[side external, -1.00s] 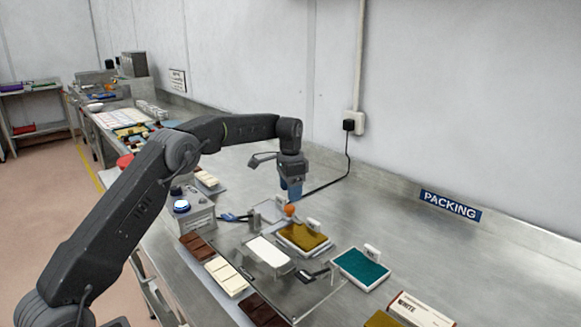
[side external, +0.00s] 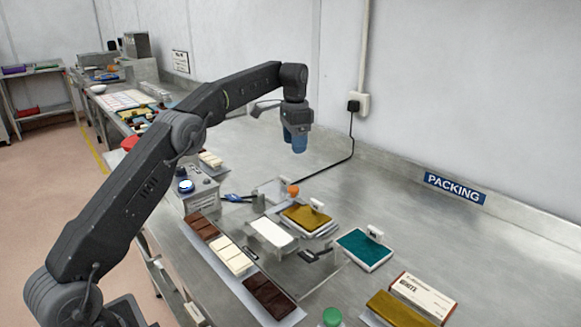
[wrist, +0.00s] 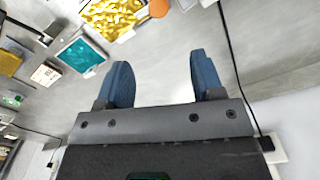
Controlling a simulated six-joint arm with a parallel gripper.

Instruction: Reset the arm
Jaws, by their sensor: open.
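My gripper (side external: 297,146) has blue fingers and hangs fingers-down above the steel bench, clear of everything on it. In the wrist view my gripper (wrist: 158,80) shows its two blue fingers wide apart with only bare bench between them. It is open and empty. The arm is raised and bent at the elbow, with the wrist up near the wall side of the bench.
Below stand a gold-filled tray (side external: 305,217), a teal-filled tray (side external: 363,249) and an orange knob (side external: 293,190). Chocolate slabs (side external: 270,292) lie along the front edge. A white box (side external: 425,294) stands right. The bench right of my gripper is bare.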

